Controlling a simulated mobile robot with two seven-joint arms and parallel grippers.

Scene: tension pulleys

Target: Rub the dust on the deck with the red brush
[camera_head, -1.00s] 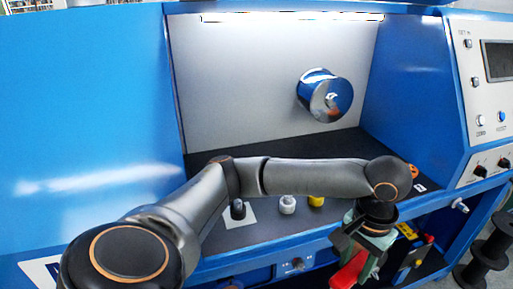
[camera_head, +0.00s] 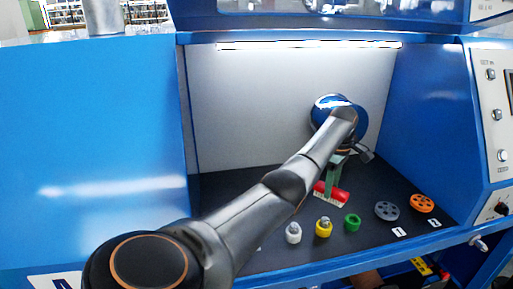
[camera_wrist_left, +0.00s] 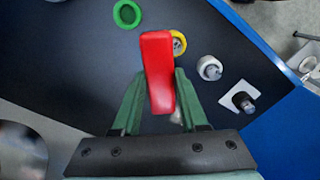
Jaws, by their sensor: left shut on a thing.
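My left gripper (camera_head: 336,178) is shut on the red brush (camera_head: 331,192) over the dark deck (camera_head: 225,190). In the head view the brush's red handle lies crosswise below the fingers, with pale bristles along its lower edge. I cannot tell whether the bristles touch the deck. In the left wrist view the red brush (camera_wrist_left: 158,68) sits between the two green fingers (camera_wrist_left: 160,92) and hides the deck beneath it. I cannot make out any dust; the arm and brush cover part of the deck. My right gripper is not in view.
Along the deck's front stand a white pulley (camera_head: 293,233), a yellow one (camera_head: 323,227), a green ring (camera_head: 352,222), a grey wheel (camera_head: 387,211) and an orange wheel (camera_head: 422,203). A shiny blue-rimmed drum (camera_head: 325,107) juts from the back wall. Blue side walls bound the deck.

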